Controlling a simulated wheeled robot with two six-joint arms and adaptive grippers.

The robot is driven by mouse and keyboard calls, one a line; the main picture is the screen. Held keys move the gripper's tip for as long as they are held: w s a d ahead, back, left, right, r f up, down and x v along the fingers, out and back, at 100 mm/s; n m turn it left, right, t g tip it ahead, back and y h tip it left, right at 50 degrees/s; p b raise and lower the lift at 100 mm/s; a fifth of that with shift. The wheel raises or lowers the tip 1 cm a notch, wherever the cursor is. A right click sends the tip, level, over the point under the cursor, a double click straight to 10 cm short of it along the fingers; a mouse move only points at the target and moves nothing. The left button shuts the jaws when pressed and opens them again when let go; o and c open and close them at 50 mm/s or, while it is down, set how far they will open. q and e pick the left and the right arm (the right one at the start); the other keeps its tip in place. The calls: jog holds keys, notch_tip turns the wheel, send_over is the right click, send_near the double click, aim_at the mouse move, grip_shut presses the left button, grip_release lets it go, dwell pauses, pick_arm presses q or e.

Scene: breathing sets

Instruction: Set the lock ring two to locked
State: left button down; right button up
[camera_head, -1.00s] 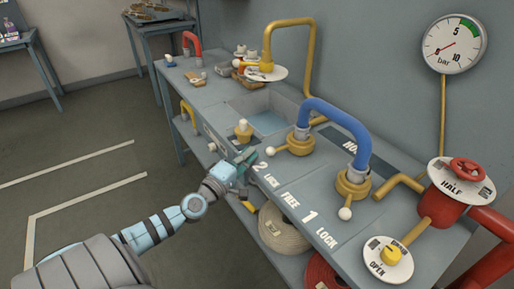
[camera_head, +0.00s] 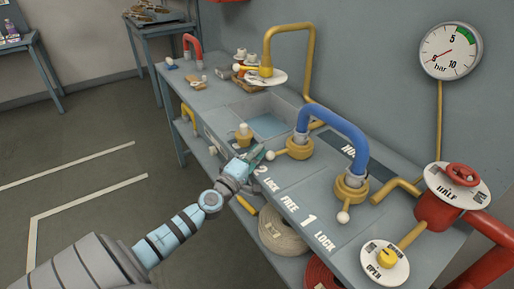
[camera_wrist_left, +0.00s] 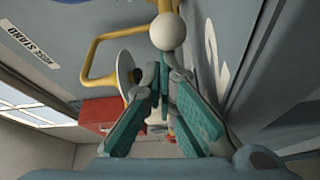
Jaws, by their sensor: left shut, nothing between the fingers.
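Lock ring two is the brass ring (camera_head: 300,148) at the near-left foot of the blue hose (camera_head: 335,117). Its short lever ends in a white ball (camera_head: 270,155) pointing left, toward the bench's front edge, near the painted 2. My left gripper (camera_head: 256,154) is shut and empty, its teal fingertips just left of the ball. In the left wrist view the white ball (camera_wrist_left: 168,32) is just beyond the closed fingertips (camera_wrist_left: 164,68); I cannot tell whether they touch. My right gripper is out of view.
Ring one (camera_head: 352,187) stands to the right with its own ball lever. A red valve (camera_head: 438,212) and a yellow-knobbed dial (camera_head: 385,262) are farther right. A sink (camera_head: 262,120) and a brass fitting with a white top (camera_head: 243,135) lie behind the gripper.

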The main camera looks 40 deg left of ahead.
aim_at(268, 174)
pick_arm(q)
jog(key=shift+s+d+r+n+y+p, duration=0.1)
jog(key=shift+s+d+n+y+p, duration=0.35)
jog(key=shift+p, duration=0.5)
jog(key=shift+s+d+p, duration=0.1)
jog(key=shift+d+p, duration=0.4)
jog(key=shift+p, duration=0.15)
jog(key=shift+s+d+p, duration=0.25)
jog(key=shift+d+p, duration=0.25)
jog(key=shift+d, duration=0.25)
jog(key=shift+s+d+y+p, duration=0.15)
jog(key=shift+d+p, duration=0.15)
jog(key=shift+d, duration=0.35)
jog(key=shift+s+d+y+p, duration=0.15)
jog(key=shift+d+p, duration=0.1)
jog(key=shift+d, duration=0.35)
